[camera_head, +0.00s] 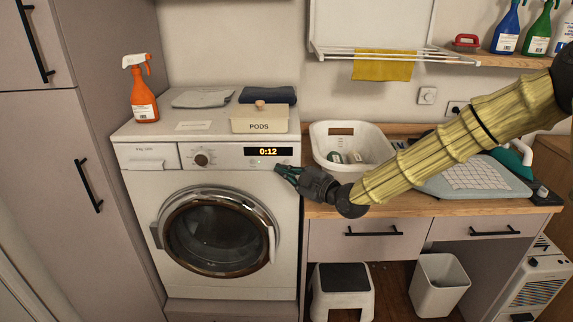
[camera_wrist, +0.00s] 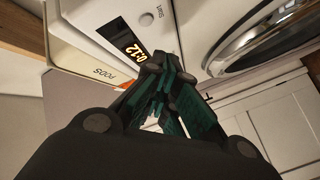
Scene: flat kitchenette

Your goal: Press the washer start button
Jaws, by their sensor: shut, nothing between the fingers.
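The white washer (camera_head: 150,195) stands left of centre in the head view, with its round door shut. Its control panel has a knob (camera_head: 201,159) and a lit display (camera_head: 267,151) reading 0:12. Small buttons (camera_head: 256,163) sit below the display. In the wrist view the display (camera_wrist: 127,45) appears at upper left, with a round button (camera_wrist: 146,19) beside it. My gripper (camera_head: 280,170) is shut and empty, with its green fingertips at the right end of the panel, just below the display. In the wrist view my gripper (camera_wrist: 160,62) covers part of the panel. I cannot tell whether it touches.
On the washer top are a PODS box (camera_head: 259,125), an orange spray bottle (camera_head: 143,90) and folded cloths (camera_head: 202,98). A white laundry basket (camera_head: 350,133) stands on the counter to the right. A step stool (camera_head: 342,278) and a bin (camera_head: 438,284) are on the floor.

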